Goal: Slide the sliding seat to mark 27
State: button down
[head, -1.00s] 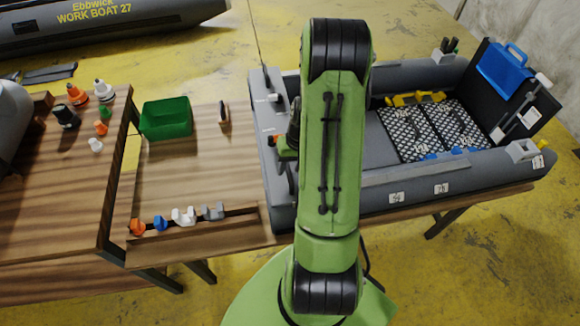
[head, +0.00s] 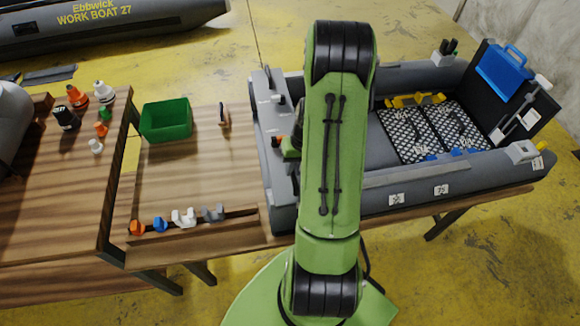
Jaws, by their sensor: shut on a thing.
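The grey inflatable boat (head: 420,172) lies on the wooden bench at the right. The digits are too small to read surely, and I cannot make out a mark 27. I cannot make out the sliding seat; my green arm covers a wide strip across the boat. My gripper is hidden behind my arm. A small green part of mine shows at the arm's left edge, over the boat's left end.
Patterned floor panels (head: 409,135) and an upright black board with a blue case (head: 505,69) are at the boat's right end. A green bin (head: 166,119) stands on the bench at the left. Several coloured fittings (head: 183,217) line a rack in front of it.

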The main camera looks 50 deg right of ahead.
jog(key=s+d, duration=0.8)
jog(key=d, duration=0.4)
jog(key=shift+s+d, duration=0.2)
jog(key=shift+s, duration=0.05)
jog(key=c, duration=1.1)
grip_release()
notch_tip(320, 180, up, 16)
jog(key=s+d+p, duration=0.1)
jog(key=d+p, duration=0.1)
jog(key=shift+s+d+f+p, duration=0.2)
jog(key=shift+s+d+p, duration=0.05)
jog(key=shift+s+p, duration=0.15)
jog(key=shift+w, duration=0.1)
